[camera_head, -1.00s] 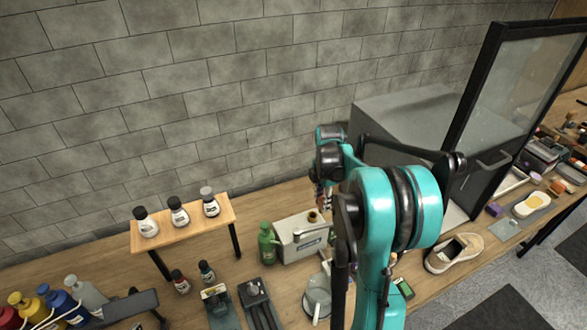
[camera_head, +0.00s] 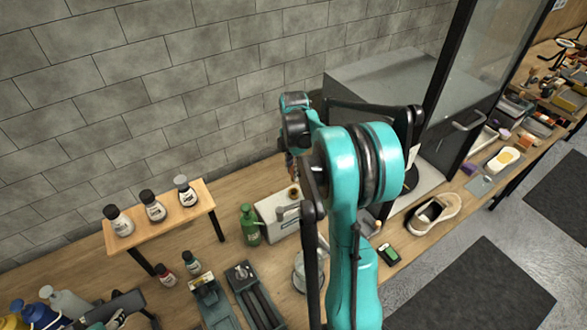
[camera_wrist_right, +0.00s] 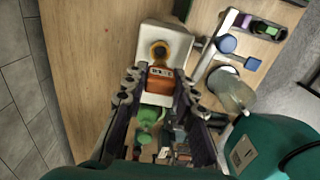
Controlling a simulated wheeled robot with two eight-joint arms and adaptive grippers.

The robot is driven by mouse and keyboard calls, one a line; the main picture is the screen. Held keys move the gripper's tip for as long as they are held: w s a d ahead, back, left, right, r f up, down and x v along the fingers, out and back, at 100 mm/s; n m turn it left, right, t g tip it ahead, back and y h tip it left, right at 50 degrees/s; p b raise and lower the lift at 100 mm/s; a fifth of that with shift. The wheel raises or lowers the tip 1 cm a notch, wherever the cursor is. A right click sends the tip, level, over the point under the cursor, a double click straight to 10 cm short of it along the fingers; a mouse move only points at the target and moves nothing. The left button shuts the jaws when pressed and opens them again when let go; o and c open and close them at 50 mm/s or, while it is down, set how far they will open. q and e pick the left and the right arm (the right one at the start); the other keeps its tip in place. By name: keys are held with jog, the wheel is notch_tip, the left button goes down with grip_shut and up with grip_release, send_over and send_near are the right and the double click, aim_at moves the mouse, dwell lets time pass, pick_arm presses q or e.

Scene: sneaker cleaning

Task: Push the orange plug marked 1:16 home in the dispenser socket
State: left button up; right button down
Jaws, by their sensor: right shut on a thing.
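The white dispenser (camera_head: 272,213) stands on the bench left of my right arm in the head view. It also shows at the top of the right wrist view (camera_wrist_right: 172,42), with its yellow-rimmed round socket (camera_wrist_right: 160,50) facing the camera. My right gripper (camera_wrist_right: 160,84) is shut on the orange plug (camera_wrist_right: 160,77), whose label is too small to read surely. The plug shows just below the socket in the picture; I cannot tell whether they touch. In the head view my arm hides most of this gripper. My left gripper is in neither view.
A green bottle (camera_head: 249,225) stands close left of the dispenser. A wooden shelf (camera_head: 166,216) carries several dark-capped bottles. A sneaker (camera_head: 434,213) lies on the right, before a glass-fronted cabinet (camera_head: 385,85).

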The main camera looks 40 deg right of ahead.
jog(key=shift+f+b, duration=1.55)
jog(key=shift+f, duration=0.75)
jog(key=shift+f+b, duration=1.3)
jog(key=shift+f, duration=0.2)
jog(key=c, duration=1.2)
grip_release()
jog(key=shift+o, duration=0.3)
notch_tip(320, 180, up, 12)
